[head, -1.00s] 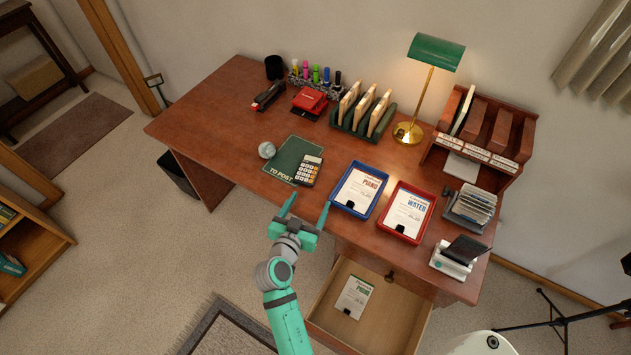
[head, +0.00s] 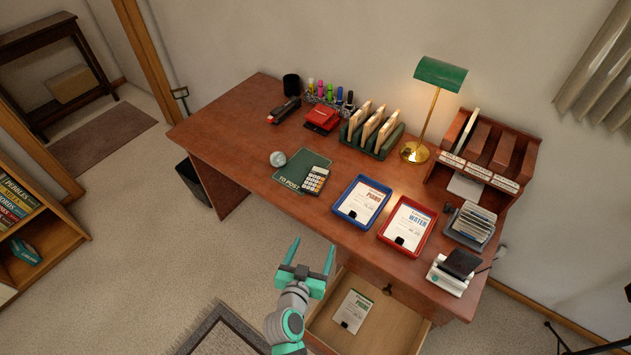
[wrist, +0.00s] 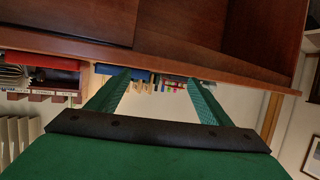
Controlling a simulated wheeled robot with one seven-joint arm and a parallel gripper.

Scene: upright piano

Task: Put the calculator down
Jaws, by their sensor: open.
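The calculator (head: 315,180), dark with light keys, lies on the desk at the right edge of the green "TO POST" mat (head: 291,178), partly over it. My gripper (head: 309,256) is open and empty in the head view, out in front of the desk's front edge and apart from the calculator. In the wrist view the two green fingers (wrist: 160,95) are spread with nothing between them. The calculator does not show in the wrist view.
A glass ball (head: 277,159) sits on the mat's left side. A blue tray (head: 340,212) and a red tray (head: 384,237) lie to the right. An open drawer (head: 378,325) juts out below the desk. Bare desktop (head: 236,140) lies at the left.

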